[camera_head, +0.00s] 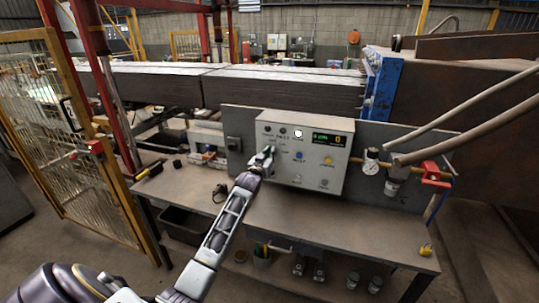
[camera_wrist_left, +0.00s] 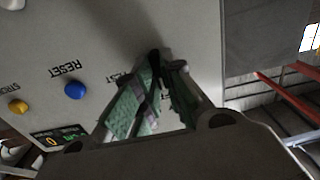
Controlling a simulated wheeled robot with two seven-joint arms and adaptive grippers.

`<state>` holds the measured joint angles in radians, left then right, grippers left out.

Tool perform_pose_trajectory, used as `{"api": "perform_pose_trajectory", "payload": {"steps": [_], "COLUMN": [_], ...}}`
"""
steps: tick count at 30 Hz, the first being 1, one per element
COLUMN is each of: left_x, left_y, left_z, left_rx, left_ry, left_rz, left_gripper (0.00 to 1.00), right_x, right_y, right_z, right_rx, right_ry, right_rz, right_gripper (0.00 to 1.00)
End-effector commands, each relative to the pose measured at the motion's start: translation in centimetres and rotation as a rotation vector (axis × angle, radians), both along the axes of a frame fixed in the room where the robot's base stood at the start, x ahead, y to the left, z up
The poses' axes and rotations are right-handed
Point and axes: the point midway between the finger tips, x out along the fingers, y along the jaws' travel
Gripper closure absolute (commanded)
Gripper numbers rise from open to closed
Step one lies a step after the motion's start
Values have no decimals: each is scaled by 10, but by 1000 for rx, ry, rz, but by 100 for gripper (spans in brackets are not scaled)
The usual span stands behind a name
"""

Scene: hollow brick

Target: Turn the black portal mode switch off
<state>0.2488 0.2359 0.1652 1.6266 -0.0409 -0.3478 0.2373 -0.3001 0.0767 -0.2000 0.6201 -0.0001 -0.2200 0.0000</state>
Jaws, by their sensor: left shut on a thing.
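A grey control box (camera_head: 320,178) stands upright at the back of the workbench. My left gripper (camera_head: 267,155) reaches the left part of its front face. In the left wrist view the gripper's green-padded fingers (camera_wrist_left: 156,66) are closed together against the panel. A small black switch knob (camera_wrist_left: 154,57) shows between the fingertips, mostly covered by them. Its set position cannot be made out, and the lettering beside it is partly hidden. In the head view the gripper covers the knob. My right gripper is not in view.
The box carries a blue RESET button (camera_head: 299,156), a yellow button (camera_head: 328,160) and a lit green display (camera_head: 329,139). A pressure gauge (camera_head: 371,154) and pipes stand to the right. The workbench top (camera_head: 300,215) is mostly clear; a yellow mesh gate (camera_head: 70,140) is at left.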

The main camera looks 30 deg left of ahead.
Motion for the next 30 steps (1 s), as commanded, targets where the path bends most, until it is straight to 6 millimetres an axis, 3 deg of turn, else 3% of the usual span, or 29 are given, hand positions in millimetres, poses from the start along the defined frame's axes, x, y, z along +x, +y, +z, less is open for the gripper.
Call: {"api": "perform_pose_trajectory", "payload": {"steps": [6,7,12,30], "left_x": [0,0,0,-8], "left_y": [-1,-1,0,-2], "left_z": [-2,-2,-1,-1], "left_rx": [-4,-4,-2,0], "left_ry": [2,2,1,0], "left_rz": [-1,-1,0,0], "left_gripper": [100,88,68,68], "right_x": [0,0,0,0], "right_y": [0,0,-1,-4], "right_z": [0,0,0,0], "right_rx": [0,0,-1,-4], "right_ry": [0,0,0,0], "right_rz": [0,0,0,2], "right_gripper": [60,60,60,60]}}
